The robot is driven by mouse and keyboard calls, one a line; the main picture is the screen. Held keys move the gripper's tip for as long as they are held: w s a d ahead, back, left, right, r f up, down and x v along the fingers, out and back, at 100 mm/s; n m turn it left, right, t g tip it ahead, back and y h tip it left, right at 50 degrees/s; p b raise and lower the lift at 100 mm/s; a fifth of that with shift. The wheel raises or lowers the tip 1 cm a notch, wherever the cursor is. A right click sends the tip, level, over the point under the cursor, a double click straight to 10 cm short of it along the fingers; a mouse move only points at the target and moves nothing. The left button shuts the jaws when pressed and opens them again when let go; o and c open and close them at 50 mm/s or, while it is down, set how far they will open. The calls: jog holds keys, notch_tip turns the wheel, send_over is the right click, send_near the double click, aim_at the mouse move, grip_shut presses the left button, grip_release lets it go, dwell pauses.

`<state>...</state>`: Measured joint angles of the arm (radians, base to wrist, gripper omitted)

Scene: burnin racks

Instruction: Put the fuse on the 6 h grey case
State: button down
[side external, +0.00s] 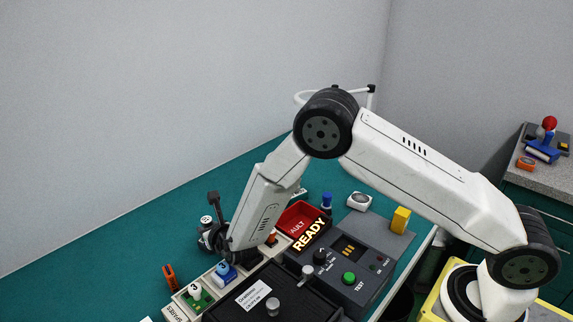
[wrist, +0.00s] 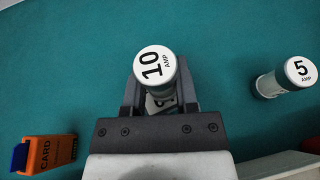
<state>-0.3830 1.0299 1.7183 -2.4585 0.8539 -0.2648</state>
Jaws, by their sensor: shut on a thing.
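My gripper (wrist: 160,100) is shut on a fuse (wrist: 154,65) with a white cap marked 10 AMP. It holds the fuse above the teal table in the wrist view. A second fuse (wrist: 287,77), marked 5 AMP, is to the right, apart from the gripper. In the side view my gripper (side external: 212,238) is low at the left, beyond the long tray. A white cap (side external: 207,220) shows beside it; I cannot tell which fuse it is. No grey case marked 6 h can be made out.
An orange card (wrist: 46,154) stands left of my gripper. The pale spares tray (side external: 180,300) holds several small parts. Beside it are a black case (side external: 310,297), a grey tester (side external: 372,262) with a lit READY sign (side external: 309,234), and a red fault bin (side external: 300,214). The table's far left is clear.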

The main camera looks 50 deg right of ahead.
jog(key=shift+f, duration=0.1)
jog(key=shift+c, duration=1.9)
grip_release()
jog(key=shift+v, duration=6.05)
